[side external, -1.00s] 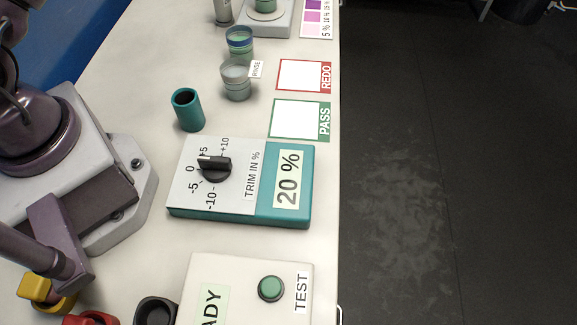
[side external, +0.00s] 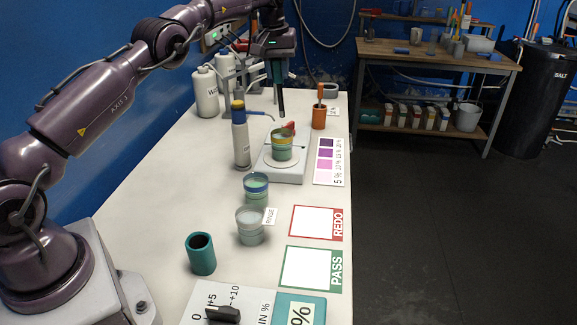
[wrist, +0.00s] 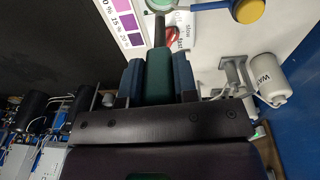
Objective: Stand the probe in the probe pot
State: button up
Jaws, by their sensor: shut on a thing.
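My gripper (side external: 274,52) is over the far part of the bench, shut on the probe. The probe's dark shaft (side external: 281,102) hangs roughly upright, its tip above and just behind the cup on the scale. In the wrist view the probe's green handle (wrist: 158,75) sits between the two blue-grey fingers (wrist: 158,88). The likely probe pot is the open teal cylinder (side external: 201,256), standing upright at the near left of the bench, well away from my gripper. Nothing is seen sticking out of it.
An orange pot (side external: 319,118) holding a stick stands at the far right. The REDO (side external: 316,222) and PASS (side external: 311,267) cards look empty.

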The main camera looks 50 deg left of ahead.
jog(key=shift+d, duration=0.1)
jog(key=shift+s+d+r, duration=0.15)
jog(key=shift+d+r, duration=0.05)
jog(key=s+d+f+g, duration=0.1)
jog(key=s+d, duration=0.5)
jog(key=s, duration=0.4)
jog(key=s+d+f+g, duration=0.1)
jog(key=s+d, duration=0.5)
jog(key=s, duration=0.4)
jog(key=s+d+f+g, duration=0.1)
jog(key=s+d, duration=0.4)
jog(key=s, duration=0.6)
notch_tip(320, 180, down, 12)
jog(key=shift+d+h, duration=0.25)
jog(key=shift+h, duration=0.15)
jog(key=shift+f, duration=0.1)
jog(key=o, duration=1)
